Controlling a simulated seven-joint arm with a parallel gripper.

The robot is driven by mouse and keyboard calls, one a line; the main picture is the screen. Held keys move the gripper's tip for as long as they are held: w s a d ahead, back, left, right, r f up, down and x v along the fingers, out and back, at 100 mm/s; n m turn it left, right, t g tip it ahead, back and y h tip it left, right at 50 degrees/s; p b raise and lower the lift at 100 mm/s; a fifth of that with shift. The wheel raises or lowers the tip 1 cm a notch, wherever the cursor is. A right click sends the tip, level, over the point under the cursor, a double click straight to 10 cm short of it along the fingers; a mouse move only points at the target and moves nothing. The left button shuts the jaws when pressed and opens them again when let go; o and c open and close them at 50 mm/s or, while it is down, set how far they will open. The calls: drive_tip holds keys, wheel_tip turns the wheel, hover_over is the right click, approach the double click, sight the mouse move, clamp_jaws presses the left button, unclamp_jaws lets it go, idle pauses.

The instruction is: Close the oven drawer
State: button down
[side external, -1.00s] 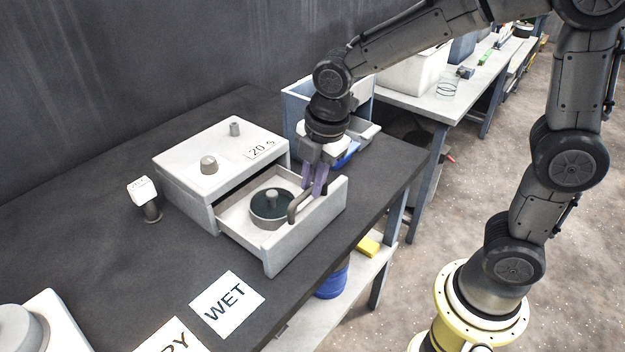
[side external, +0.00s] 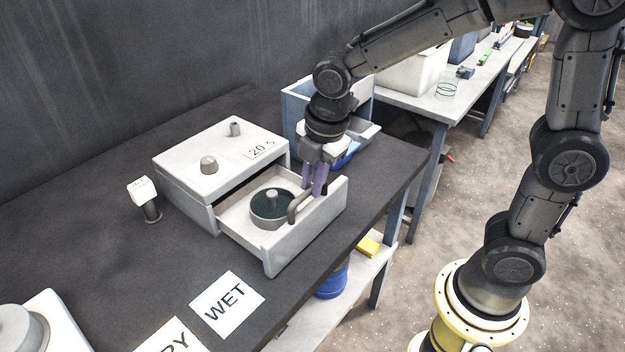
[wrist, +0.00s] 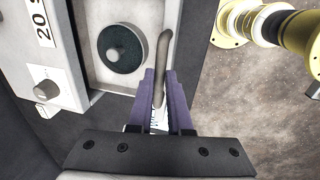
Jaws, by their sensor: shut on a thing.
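The oven (side external: 222,152) is a pale box on the dark bench, with knobs and a "20 S" label on top. Its drawer (side external: 318,225) is pulled out toward the bench's front edge. A round dark-topped pan with a knob (side external: 271,206) sits inside the drawer, and it also shows in the wrist view (wrist: 121,48). The drawer's grey bar handle (side external: 298,205) is on the drawer front. My gripper (side external: 316,190) points down at the handle's far end. In the wrist view its purple fingers (wrist: 160,100) are shut on the handle (wrist: 163,60), one on each side.
A blue-grey open bin (side external: 298,103) stands just behind my gripper. A small white-headed post (side external: 150,205) stands left of the oven. A "WET" card (side external: 227,303) lies in front on the bench.

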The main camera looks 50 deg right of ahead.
idle(0.4)
drive_tip(key=w, duration=1.4)
drive_tip(key=shift+w, duration=0.4)
drive_tip(key=c, duration=0.8)
unclamp_jaws()
drive_tip(key=shift+s, duration=0.1)
drive_tip(key=shift+c, duration=0.2)
drive_tip(key=shift+r, duration=0.15)
wheel_tip(320, 180, up, 13)
drive_tip(key=s, duration=0.2)
drive_tip(key=shift+s+r, duration=0.2)
drive_tip(key=shift+s, duration=0.2)
